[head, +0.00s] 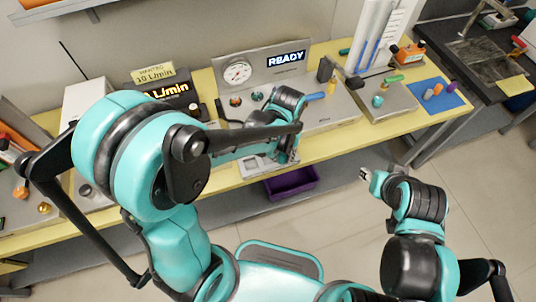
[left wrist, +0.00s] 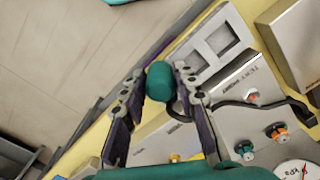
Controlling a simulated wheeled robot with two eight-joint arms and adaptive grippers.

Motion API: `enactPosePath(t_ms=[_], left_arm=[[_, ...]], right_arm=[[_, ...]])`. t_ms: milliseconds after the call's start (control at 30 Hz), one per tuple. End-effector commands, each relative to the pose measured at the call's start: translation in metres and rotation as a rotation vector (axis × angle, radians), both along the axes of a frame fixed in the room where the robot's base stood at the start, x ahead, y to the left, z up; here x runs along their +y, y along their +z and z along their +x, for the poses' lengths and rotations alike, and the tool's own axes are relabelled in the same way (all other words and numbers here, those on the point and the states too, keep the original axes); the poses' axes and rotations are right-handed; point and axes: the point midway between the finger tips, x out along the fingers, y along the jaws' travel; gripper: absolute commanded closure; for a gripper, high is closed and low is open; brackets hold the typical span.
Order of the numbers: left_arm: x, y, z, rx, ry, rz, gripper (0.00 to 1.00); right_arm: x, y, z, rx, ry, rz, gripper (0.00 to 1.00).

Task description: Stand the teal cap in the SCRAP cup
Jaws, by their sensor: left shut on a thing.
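The teal cap (left wrist: 160,82) shows in the left wrist view as a rounded, dark teal piece between my left fingertips. My left gripper (left wrist: 158,90) is shut on it and holds it over the front of the bench. In the head view my left gripper (head: 284,158) is near the bench's front edge, and I cannot make out the cap there. My right gripper (head: 366,175) is over the floor, away from the bench, and too small to tell open from shut. I can read no SCRAP label, so I cannot tell which holder is the SCRAP cup.
A grey panel with square windows (left wrist: 212,40) lies close to my left gripper. The gauge (head: 237,72) and READY display (head: 286,58) stand behind. A purple bin (head: 291,184) is below the bench edge. A blue mat (head: 448,99) with small parts lies right.

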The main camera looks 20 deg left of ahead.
Motion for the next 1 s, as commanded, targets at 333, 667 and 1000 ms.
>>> enactPosePath(t_ms=[333,667,1000], left_arm=[[0.055,-0.04,0.033,0.0,0.002,0.0,0.95],[0.058,-0.074,0.035,0.0,-0.001,0.0,0.95],[0.058,-0.081,0.034,0.0,-0.001,0.0,0.95]], right_arm=[[0.0,-0.021,0.0,0.0,0.0,0.0,0.6],[0.0,-0.037,0.0,0.0,0.0,0.0,0.6],[0.0,-0.039,0.0,0.0,0.0,0.0,0.6]])
